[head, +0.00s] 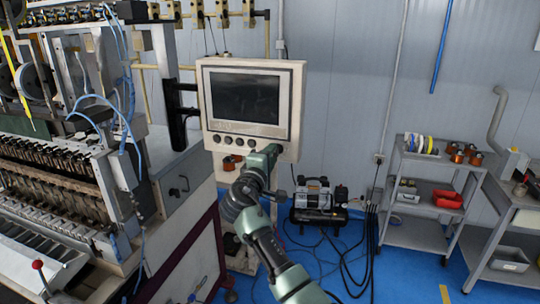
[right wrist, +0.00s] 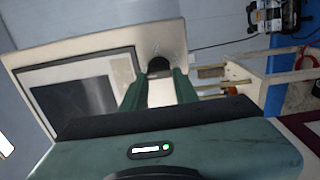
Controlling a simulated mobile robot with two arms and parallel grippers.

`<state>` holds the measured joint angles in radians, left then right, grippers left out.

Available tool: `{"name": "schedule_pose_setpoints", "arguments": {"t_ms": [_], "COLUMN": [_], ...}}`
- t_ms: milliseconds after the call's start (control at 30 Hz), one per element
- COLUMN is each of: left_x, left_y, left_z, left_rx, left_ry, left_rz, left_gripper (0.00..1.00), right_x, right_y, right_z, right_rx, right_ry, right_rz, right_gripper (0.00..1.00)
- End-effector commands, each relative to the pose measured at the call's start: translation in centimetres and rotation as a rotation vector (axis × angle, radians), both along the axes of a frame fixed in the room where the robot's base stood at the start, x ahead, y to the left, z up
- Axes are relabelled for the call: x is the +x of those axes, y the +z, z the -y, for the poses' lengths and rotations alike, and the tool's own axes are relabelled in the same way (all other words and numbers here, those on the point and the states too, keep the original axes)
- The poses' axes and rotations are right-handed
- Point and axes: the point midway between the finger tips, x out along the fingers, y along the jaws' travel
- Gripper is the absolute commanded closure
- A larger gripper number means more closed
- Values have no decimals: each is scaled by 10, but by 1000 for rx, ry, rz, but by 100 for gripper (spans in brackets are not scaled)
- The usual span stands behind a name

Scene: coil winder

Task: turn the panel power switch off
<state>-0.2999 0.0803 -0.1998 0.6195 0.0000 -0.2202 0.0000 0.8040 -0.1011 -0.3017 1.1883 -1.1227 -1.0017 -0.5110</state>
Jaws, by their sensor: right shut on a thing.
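The control panel (head: 250,103) is a cream box with a dark screen (head: 244,97) and a row of dark round buttons (head: 231,140) below it. My right gripper (head: 272,150) is at the panel's lower right corner and covers that spot in the head view. In the right wrist view, the power switch (right wrist: 158,65) is a black round knob on the panel face. It sits between the fingertips of my right gripper (right wrist: 158,75), which is shut on it. The switch's exact angle cannot be read. My left gripper is not in view.
The coil winding machine (head: 60,180) stands on the left. A black compressor (head: 318,208) with cables is on the blue floor behind my right arm. A grey shelf cart (head: 415,213) with spools and a red bin (head: 447,199) stands at the right.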

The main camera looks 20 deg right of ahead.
Motion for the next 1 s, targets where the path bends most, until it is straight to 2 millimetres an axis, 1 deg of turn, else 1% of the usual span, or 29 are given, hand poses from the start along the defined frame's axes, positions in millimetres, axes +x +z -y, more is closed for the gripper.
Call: {"name": "schedule_pose_setpoints", "arguments": {"t_ms": [33,333,367,400,433,767,867,1000], "left_x": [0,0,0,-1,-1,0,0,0], "left_y": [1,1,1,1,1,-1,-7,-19], "left_z": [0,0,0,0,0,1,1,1], "left_rx": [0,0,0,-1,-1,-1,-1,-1], "left_ry": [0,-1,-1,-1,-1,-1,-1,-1], "left_rz": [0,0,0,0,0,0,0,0], "left_gripper": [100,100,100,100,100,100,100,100], "right_x": [0,0,0,0,0,-2,-10,-30], "right_y": [8,9,9,9,8,2,0,-2], "right_z": [4,4,4,4,4,0,-6,-19], "right_rx": [-9,-10,-10,-10,-9,-3,-2,0], "right_ry": [-5,-5,-5,-5,-5,-1,0,0], "right_rz": [12,13,14,13,12,5,6,7], "right_gripper": [100,100,63,52,49,49,49,49]}}
